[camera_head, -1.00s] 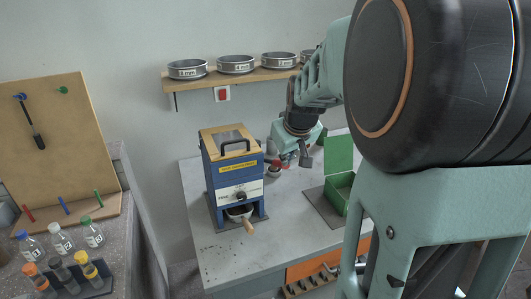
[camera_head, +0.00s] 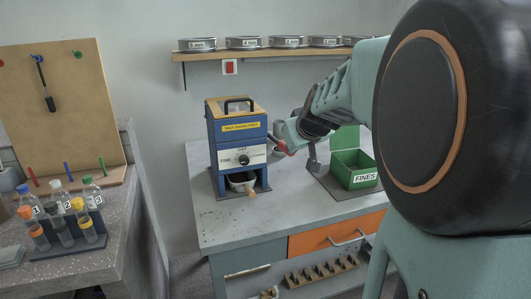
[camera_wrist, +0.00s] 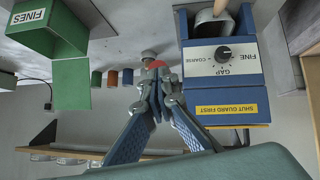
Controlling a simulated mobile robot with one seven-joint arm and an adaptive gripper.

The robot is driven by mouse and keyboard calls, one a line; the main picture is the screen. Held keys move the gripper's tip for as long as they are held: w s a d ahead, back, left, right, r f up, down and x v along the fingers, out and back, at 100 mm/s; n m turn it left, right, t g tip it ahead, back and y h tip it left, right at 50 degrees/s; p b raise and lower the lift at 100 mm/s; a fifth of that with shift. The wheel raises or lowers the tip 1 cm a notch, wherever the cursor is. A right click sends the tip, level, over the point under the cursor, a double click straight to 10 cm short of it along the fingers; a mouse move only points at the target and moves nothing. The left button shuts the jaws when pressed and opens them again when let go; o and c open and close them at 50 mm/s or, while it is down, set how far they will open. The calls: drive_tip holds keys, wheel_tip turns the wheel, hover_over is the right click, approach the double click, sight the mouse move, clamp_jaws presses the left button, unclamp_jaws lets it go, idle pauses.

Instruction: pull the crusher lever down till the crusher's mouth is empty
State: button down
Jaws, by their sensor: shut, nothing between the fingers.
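The crusher (camera_head: 237,142) is a blue box with a wooden top, a black handle on top, a yellow label and a gap knob. It stands upright on the bench, and shows upside down in the wrist view (camera_wrist: 226,82). Its mouth is hidden from both views. In the head view the red part (camera_head: 283,147) is right of the crusher.
A green open box marked FINES (camera_head: 362,179) stands right of the crusher. A pan with a wooden handle (camera_head: 251,193) sits in the crusher's lower opening. Sieves line a shelf (camera_head: 190,56) behind. Bottles (camera_head: 62,196) stand on the left bench.

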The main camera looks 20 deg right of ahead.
wheel_tip(320, 180, down, 11)
drive_tip(key=b, duration=1)
drive_tip(key=shift+s+b, duration=0.25)
drive_tip(key=shift+b, duration=0.05)
drive_tip(key=shift+f, duration=0.1)
